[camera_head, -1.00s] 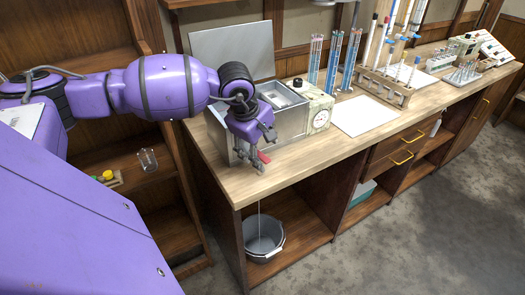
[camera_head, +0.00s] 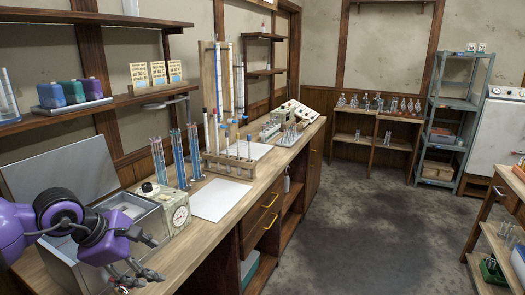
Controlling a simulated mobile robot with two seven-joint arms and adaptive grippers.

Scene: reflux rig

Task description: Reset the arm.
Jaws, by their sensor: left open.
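My left arm comes in from the left edge of the head view. Its purple left gripper (camera_head: 134,275) hangs over the near edge of the wooden bench (camera_head: 205,238), in front of the grey metal bath (camera_head: 130,208). The fingers are apart and nothing shows between them. The gripper covers part of the bath's front wall. The bath's lid (camera_head: 62,175) stands raised behind it. My right gripper is outside the view.
A dial box (camera_head: 175,209) sits beside the bath. Tall tubes (camera_head: 178,158), a tube rack (camera_head: 228,166) and a white sheet (camera_head: 220,199) stand farther along. A grey shelf (camera_head: 452,115) is at the back right. The floor (camera_head: 345,220) is clear.

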